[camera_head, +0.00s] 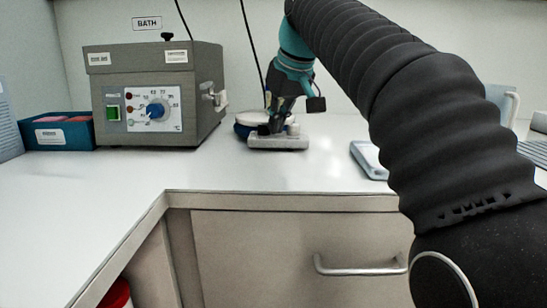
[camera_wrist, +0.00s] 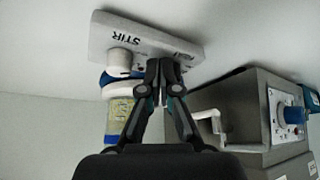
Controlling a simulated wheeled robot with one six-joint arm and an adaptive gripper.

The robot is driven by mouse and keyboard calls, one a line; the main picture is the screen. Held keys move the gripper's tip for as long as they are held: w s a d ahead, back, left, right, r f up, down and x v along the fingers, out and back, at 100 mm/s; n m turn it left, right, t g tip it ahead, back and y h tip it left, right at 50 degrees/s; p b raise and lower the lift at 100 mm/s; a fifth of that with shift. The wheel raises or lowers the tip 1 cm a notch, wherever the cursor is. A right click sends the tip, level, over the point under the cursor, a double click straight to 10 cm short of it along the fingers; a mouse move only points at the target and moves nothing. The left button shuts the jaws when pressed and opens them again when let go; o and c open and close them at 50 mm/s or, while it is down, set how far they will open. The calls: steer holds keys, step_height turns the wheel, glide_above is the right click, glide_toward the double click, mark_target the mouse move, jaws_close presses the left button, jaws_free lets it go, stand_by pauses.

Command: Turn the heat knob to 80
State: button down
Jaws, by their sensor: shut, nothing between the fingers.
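The stirrer (camera_head: 290,142) stands on the bench in the middle of the head view, a low pale unit. In the wrist view its front panel (camera_wrist: 103,38) is marked STIR, with a white knob (camera_wrist: 122,60) by that word. A second label on the panel is partly legible; my fingers cover the panel below it, so a knob there is hidden and its setting cannot be read. My gripper (camera_wrist: 165,75) is shut, with its fingertips at this part of the panel; contact cannot be told. In the head view my gripper (camera_head: 270,128) is small above the stirrer.
A grey box (camera_head: 150,65) under a BATH sign stands left, with a blue dial knob (camera_head: 155,111), green switch (camera_head: 113,113) and side tap (camera_head: 216,98). A blue tray (camera_head: 60,135) is farther left. A pale flat device (camera_head: 368,160) lies right. The front bench is clear.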

steer(key=shift+s+a+p, duration=0.4)
steer(key=shift+a+p, duration=0.2)
steer(key=shift+p, duration=0.3)
steer(key=shift+s+a+p, duration=0.1)
steer(key=shift+a+p, duration=0.35)
steer(key=shift+p, duration=0.15)
stand_by(0.5)
steer(key=shift+s, duration=0.15)
steer(key=shift+s+d, duration=0.1)
steer(key=shift+s, duration=0.15)
step_height(320, 180, up, 2)
steer(key=shift+r+p, duration=0.2)
steer(key=shift+p, duration=1.05)
steer(key=shift+r, duration=1.8)
